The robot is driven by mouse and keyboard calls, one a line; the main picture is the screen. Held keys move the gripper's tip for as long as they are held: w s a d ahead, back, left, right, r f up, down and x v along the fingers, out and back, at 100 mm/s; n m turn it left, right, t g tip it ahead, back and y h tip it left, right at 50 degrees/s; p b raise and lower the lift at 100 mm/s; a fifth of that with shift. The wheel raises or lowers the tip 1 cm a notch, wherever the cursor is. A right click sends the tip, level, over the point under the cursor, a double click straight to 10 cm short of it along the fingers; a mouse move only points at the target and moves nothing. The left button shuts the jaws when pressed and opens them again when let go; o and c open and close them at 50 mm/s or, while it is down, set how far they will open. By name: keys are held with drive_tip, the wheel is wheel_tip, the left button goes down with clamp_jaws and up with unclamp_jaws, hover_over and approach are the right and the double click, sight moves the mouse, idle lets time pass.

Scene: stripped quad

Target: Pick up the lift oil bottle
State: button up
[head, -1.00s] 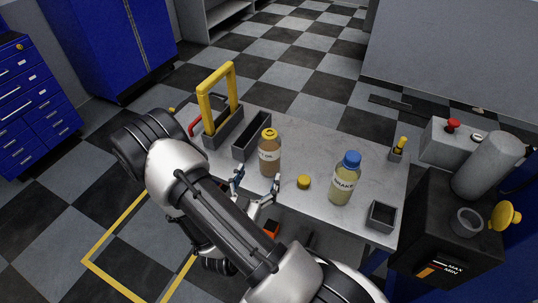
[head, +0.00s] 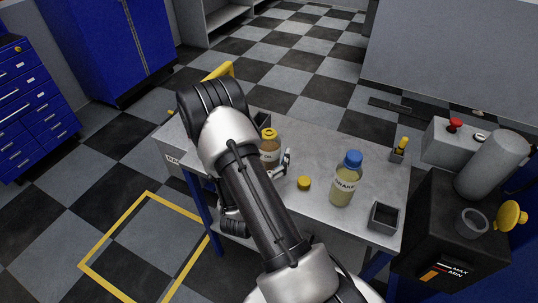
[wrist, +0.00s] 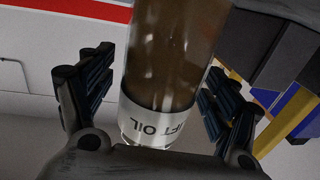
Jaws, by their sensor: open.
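The lift oil bottle (head: 270,146) is brown with a yellow cap and stands on the grey workbench (head: 325,150). In the head view my arm hides its lower left part. In the wrist view the bottle (wrist: 172,60) shows large, with its label reading "FT OIL" upside down. It lies between the two fingers of my gripper (wrist: 155,105). The fingers are open on either side of it, with a visible gap at least on the left. In the head view only one finger of my gripper (head: 284,164) shows clearly, just right of the bottle.
A brake bottle (head: 345,180) with a blue cap stands to the right. A loose yellow cap (head: 304,183) lies between the bottles. A small square tray (head: 384,217) is at the bench's front right corner. A yellow handle (head: 219,71) shows behind my arm.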

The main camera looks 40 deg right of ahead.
drive_tip(key=c, duration=1.6)
